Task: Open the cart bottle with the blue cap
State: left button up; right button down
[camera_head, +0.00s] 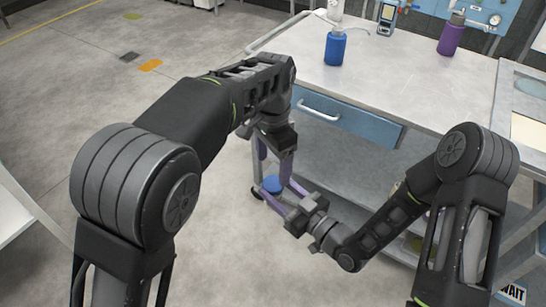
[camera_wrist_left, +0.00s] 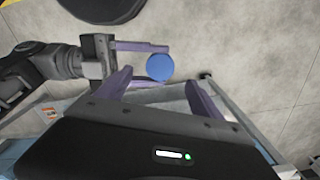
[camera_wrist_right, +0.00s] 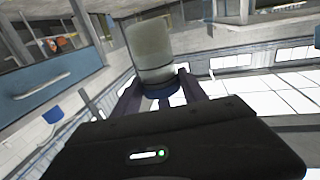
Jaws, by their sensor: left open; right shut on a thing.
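The bottle with the blue cap (camera_head: 272,184) is in front of the cart, held in the air by my right gripper (camera_head: 282,190). In the right wrist view its translucent grey body (camera_wrist_right: 150,52) shows, with the picture apparently upside down and the blue cap between the fingers. In the left wrist view the cap (camera_wrist_left: 160,67) is a round blue disc with the right fingers on either side. My left gripper (camera_head: 274,165) is open just above the cap, fingers pointing down; its fingers (camera_wrist_left: 158,92) also show in the left wrist view. Contact with the cap cannot be told.
The grey cart (camera_head: 390,85) with a blue drawer (camera_head: 345,120) stands behind my grippers. A blue bottle (camera_head: 335,48) and a purple bottle (camera_head: 451,38) stand on its top. The floor (camera_head: 60,95) on the left is mostly clear.

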aim_at(273, 183)
pick_arm(q)
notch_tip(273, 183, down, 6)
jog(key=shift+f, duration=0.1)
dwell(0.4)
jog(key=c, duration=1.5)
jog(key=shift+n, duration=1.7)
jog(key=o, duration=1.6)
jog(key=shift+c, duration=0.2)
jog(key=shift+r, duration=0.2)
